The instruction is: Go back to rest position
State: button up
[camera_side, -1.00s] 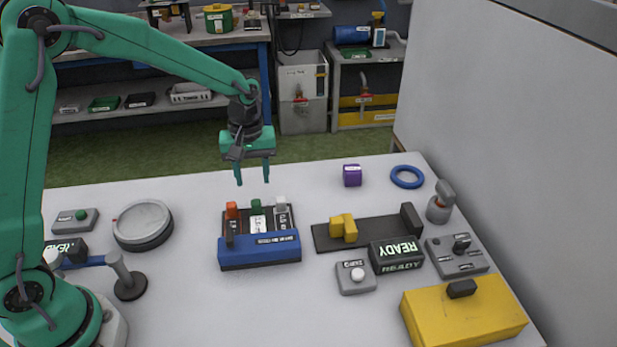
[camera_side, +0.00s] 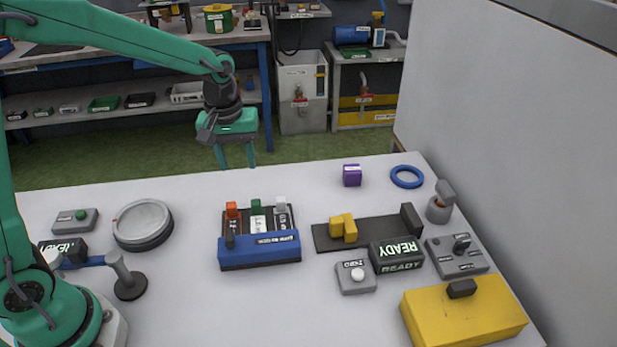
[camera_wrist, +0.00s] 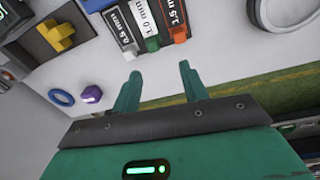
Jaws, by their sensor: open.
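My gripper (camera_side: 236,158) hangs above the far edge of the white table, behind the blue block with colored levers. Its two green fingers point down, apart, with nothing between them. In the wrist view my gripper (camera_wrist: 158,88) is also open and empty. The blue lever block (camera_side: 260,253) carries an orange, a green and a white-tipped slot. In the wrist view its labelled slots (camera_wrist: 147,25) lie beyond the fingertips. No object touches the fingers.
A purple cube (camera_side: 352,176) and blue ring (camera_side: 407,177) lie at the far right. A yellow piece sits on the dark rail (camera_side: 380,231). A grey turntable (camera_side: 143,225) stands left. A yellow box (camera_side: 464,309) is front right, near a tall grey wall (camera_side: 510,130).

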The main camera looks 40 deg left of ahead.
jog(key=s+a+r+m+t, duration=0.1)
jog(key=s+r+m+t, duration=0.1)
jog(key=s, duration=0.7)
jog(key=s+a+r+m+t, duration=0.1)
jog(key=s+r+m, duration=0.4)
jog(key=s, duration=0.5)
notch_tip(320, 180, up, 2)
jog(key=shift+s+a+r+m+t, duration=0.2)
jog(key=shift+a+m+t, duration=0.1)
jog(key=shift+t, duration=0.5)
